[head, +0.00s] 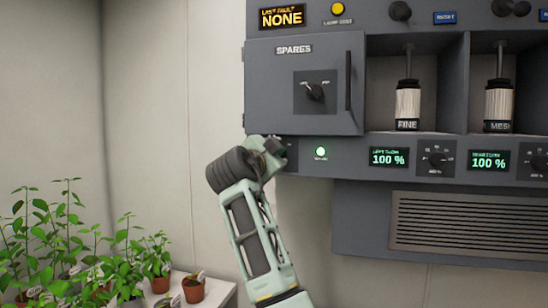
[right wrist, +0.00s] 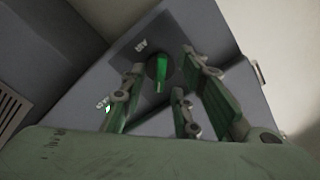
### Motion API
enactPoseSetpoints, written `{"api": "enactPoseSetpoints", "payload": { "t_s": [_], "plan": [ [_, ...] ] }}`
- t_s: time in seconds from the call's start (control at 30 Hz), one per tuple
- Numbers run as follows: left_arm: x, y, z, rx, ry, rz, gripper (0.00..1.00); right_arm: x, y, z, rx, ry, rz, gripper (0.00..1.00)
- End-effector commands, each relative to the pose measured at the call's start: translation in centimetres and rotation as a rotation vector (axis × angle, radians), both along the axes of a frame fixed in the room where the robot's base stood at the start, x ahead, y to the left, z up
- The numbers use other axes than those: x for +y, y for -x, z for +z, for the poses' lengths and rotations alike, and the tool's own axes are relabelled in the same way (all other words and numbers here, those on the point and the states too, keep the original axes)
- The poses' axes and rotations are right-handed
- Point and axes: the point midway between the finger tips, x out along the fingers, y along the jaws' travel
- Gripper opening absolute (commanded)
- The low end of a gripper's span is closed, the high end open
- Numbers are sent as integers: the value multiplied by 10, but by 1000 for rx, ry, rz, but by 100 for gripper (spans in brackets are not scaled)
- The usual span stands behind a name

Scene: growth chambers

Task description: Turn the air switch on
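The air switch shows in the right wrist view as a dark round knob with a green handle (right wrist: 160,70), on a dark plate (right wrist: 126,48) lettered AIR. In the head view my right gripper (head: 274,146) is at the lower left corner of the grey cabinet and covers most of the switch. In the right wrist view the right gripper's fingers (right wrist: 166,75) are spread, with the green handle showing between their tips. I see no clear grip on the handle, and contact cannot be told. My left gripper is not in view.
A lit green lamp (head: 320,152) is right of the gripper on the lower panel. Above is the SPARES door (head: 300,95) with a knob (head: 314,91) and a bar handle (head: 348,81). Potted plants (head: 192,288) stand at lower left. The wall between is bare.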

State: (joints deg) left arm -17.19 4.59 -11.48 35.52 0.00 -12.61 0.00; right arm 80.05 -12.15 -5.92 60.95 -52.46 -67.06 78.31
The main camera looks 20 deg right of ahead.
Motion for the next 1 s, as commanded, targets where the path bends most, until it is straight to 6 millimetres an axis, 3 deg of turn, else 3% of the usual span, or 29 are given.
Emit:
{"api": "enactPoseSetpoints", "payload": {
  "t_s": [0.27, 0.7, 1.0],
  "plan": [
    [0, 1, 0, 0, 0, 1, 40, 5, 6, 0, -2, 1, 2, 28],
    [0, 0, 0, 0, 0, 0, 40, 53, 76, -1, -2, -2, 4, 28],
    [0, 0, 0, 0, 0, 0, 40, 67, 99, -1, 1, 0, -1, 28]
  ]
}}
